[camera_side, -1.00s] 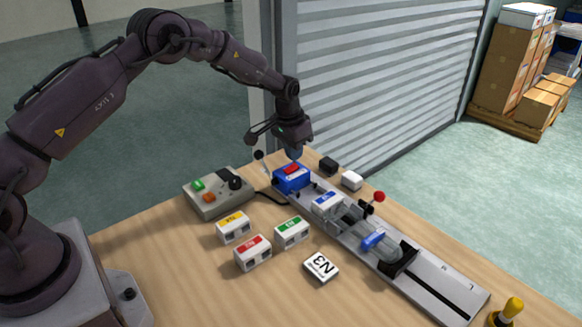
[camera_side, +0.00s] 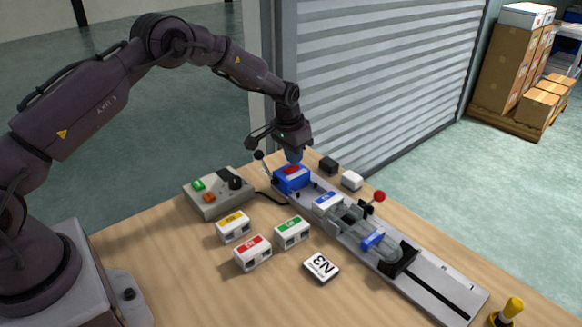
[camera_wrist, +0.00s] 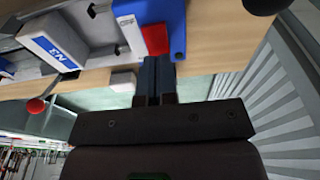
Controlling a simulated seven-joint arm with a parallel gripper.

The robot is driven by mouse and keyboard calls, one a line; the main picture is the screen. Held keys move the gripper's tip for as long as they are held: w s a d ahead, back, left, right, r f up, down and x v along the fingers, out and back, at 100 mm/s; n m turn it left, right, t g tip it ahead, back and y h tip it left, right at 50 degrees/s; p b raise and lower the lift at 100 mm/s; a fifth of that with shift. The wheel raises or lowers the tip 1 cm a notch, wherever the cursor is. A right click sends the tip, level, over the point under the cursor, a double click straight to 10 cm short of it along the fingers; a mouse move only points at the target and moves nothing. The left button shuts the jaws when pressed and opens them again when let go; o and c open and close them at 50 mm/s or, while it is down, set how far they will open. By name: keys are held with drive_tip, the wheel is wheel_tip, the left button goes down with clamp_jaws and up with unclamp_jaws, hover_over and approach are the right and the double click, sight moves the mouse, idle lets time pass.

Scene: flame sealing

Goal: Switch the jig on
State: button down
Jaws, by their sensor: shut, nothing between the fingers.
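The jig is a long grey metal rail (camera_side: 438,289) on the wooden table. A blue box (camera_side: 292,181) stands at its far left end and carries a red rocker switch (camera_side: 291,170). In the wrist view the red switch (camera_wrist: 155,40) shows on the blue box (camera_wrist: 177,28). My gripper (camera_side: 294,158) is shut and empty, pointing down right over the switch. In the wrist view its fingertips (camera_wrist: 157,62) are at the edge of the red switch. I cannot tell whether they touch it, and they partly cover it from the side.
A black-knobbed lever (camera_side: 260,157) stands left of the blue box, a red-knobbed lever (camera_side: 378,197) along the rail. A control box (camera_side: 217,204) and several labelled blocks, such as the green one (camera_side: 291,232), lie in front. Black (camera_side: 328,165) and white (camera_side: 352,180) blocks sit behind the rail.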

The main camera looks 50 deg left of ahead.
drive_tip(key=shift+f, duration=0.6)
idle(0.3)
drive_tip(key=shift+r, duration=3.55)
